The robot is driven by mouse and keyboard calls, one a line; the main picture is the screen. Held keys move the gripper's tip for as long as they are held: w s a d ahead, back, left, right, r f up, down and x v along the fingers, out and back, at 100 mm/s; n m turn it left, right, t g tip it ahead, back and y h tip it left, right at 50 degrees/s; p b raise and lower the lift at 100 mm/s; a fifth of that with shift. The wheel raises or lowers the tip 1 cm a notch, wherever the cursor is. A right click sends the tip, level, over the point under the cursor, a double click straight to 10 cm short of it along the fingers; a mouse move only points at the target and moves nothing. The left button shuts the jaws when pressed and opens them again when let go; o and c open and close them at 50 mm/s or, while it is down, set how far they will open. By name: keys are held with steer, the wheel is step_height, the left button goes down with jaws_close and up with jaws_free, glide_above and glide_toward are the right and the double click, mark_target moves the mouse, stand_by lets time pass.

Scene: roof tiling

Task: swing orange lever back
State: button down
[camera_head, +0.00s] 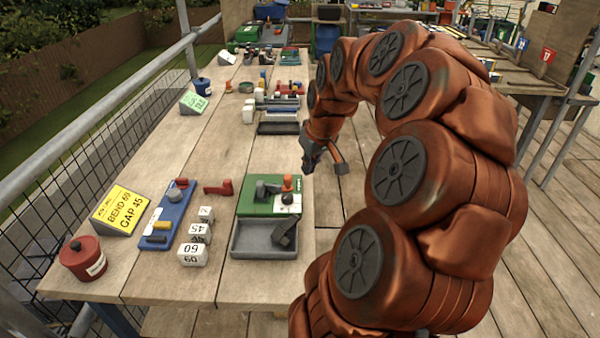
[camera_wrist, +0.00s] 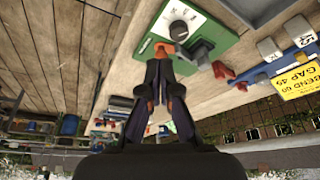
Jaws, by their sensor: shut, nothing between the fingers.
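A green bending machine (camera_head: 256,208) stands on the wooden bench, with a grey clamp block (camera_head: 264,190) and a white dial plate on top. Its short orange lever (camera_head: 287,184) is at the right side, behind the dial; it also shows in the wrist view (camera_wrist: 165,49). My gripper (camera_head: 308,168) is shut and empty, pointing down beyond the machine's back right corner in the head view. In the wrist view the closed fingertips (camera_wrist: 158,66) line up with the lever and partly cover it. I cannot tell whether they touch it.
A grey tray (camera_head: 264,252) with a dark piece is in front of the machine. A red handle (camera_head: 219,188), blue rack (camera_head: 168,216), white number blocks (camera_head: 192,254), red pot (camera_head: 83,259) and yellow sign (camera_head: 118,210) stand left. Bare planks lie behind the machine.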

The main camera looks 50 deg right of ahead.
steer(key=p+x, duration=0.2)
steer(key=x, duration=0.7)
steer(key=shift+a, duration=0.1)
steer(key=shift+w+d+f+p, duration=0.15)
steer(key=shift+w+d+p, duration=0.05)
steer(key=shift+w, duration=0.4)
steer(key=shift+w+d+f+p, duration=0.15)
steer(key=shift+w+d+p, duration=0.05)
steer(key=shift+w, duration=0.4)
steer(key=shift+w+d, duration=0.3)
steer(key=shift+w, duration=0.5)
steer(key=shift+w+f, duration=0.1)
steer(key=shift+w, duration=0.05)
